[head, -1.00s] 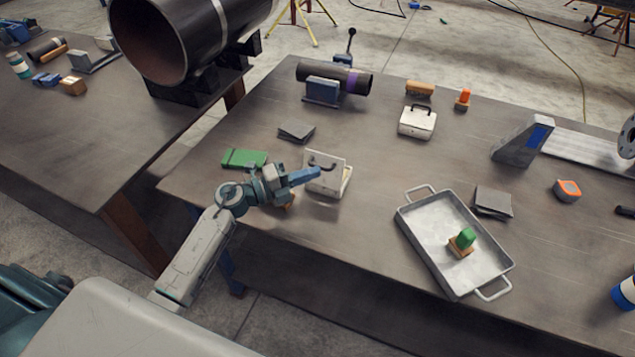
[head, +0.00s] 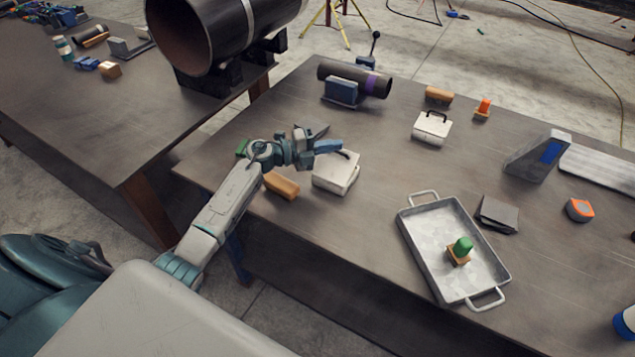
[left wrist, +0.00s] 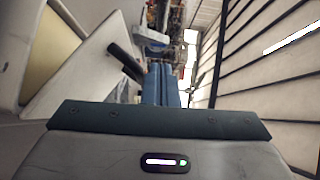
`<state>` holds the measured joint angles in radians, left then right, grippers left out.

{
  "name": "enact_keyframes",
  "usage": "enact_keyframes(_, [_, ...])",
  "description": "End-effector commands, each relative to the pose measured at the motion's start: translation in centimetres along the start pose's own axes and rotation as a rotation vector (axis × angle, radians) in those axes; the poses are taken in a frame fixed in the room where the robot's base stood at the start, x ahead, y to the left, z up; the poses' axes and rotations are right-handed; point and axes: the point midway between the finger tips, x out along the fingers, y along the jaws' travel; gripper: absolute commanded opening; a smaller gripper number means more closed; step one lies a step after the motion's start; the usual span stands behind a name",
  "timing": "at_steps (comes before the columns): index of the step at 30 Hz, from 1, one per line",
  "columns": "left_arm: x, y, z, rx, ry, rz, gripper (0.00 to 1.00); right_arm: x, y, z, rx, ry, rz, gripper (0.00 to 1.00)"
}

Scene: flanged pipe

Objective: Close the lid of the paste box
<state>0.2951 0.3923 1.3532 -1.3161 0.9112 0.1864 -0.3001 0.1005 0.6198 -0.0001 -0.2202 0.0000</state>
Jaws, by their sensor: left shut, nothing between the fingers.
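The paste box is the white box (head: 334,176) with a dark lid handle, near the left front of the table. Its lid lies low over the body in the head view, close to flat; I cannot tell whether it is fully shut. In the left wrist view the white lid (left wrist: 92,60) slants at the left with its black handle, and a tan area shows beside it. My left gripper (head: 336,146) is shut and empty, over the far side of the lid by the handle. Whether it touches the lid is unclear. My right gripper is out of view.
A tan block (head: 282,185) lies just left of the box. A second white box (head: 432,127) stands farther back. A metal tray (head: 415,244) with a green-topped piece is at the front right. A pipe on a block (head: 342,90) stands behind. Bare table lies between the boxes and tray.

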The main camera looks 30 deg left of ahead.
Motion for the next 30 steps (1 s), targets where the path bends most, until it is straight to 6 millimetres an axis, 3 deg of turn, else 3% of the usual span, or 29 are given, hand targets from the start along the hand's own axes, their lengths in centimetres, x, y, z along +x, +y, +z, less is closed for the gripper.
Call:
enact_keyframes(12, [1.7, 1.5, 1.9, -0.098, 0.001, 0.098, 0.0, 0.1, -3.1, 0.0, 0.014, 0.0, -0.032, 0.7])
enact_keyframes(30, [2.4, 2.4, 2.5, -0.096, 0.0, 0.095, 0.0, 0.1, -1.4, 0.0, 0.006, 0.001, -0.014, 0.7])
